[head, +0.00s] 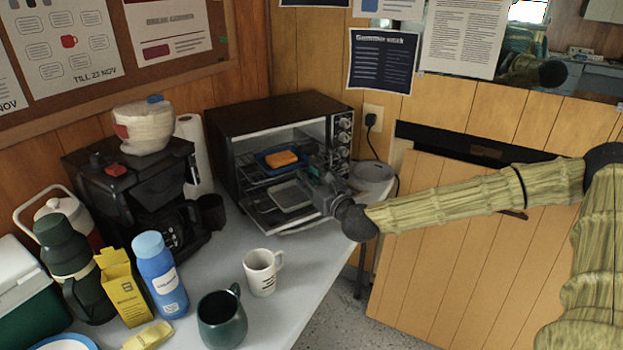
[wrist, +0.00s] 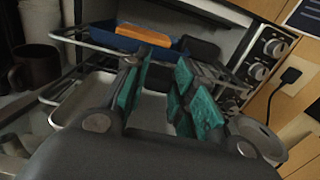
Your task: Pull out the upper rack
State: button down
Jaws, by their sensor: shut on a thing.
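The toaster oven (head: 270,117) stands open at the back of the counter. Its upper rack (head: 257,178) is a wire shelf and shows in the wrist view (wrist: 82,42), with its front bar near the oven mouth. A blue tray (head: 263,164) with an orange block (head: 282,158) lies on it; the block also shows in the wrist view (wrist: 143,35). My gripper (head: 312,172) is at the right front of the rack. In the wrist view its teal-padded fingers (wrist: 165,68) are shut on the rack's front bar; the exact contact is partly hidden by the fingers.
A grey pan (head: 290,196) sits below the upper rack. A round grey container (head: 373,174) stands right of the oven. A coffee maker (head: 135,190), a dark mug (head: 210,213), a white mug (head: 262,272) and a green mug (head: 222,318) stand on the counter. The counter's middle is partly free.

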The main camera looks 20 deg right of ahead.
jog(key=c, duration=1.2)
grip_release()
jog(key=shift+o, duration=0.2)
jog(key=shift+s, duration=0.1)
jog(key=s+d, duration=0.1)
jog(key=s, duration=1)
jog(key=shift+s+d, duration=0.3)
jog(key=shift+s, duration=0.1)
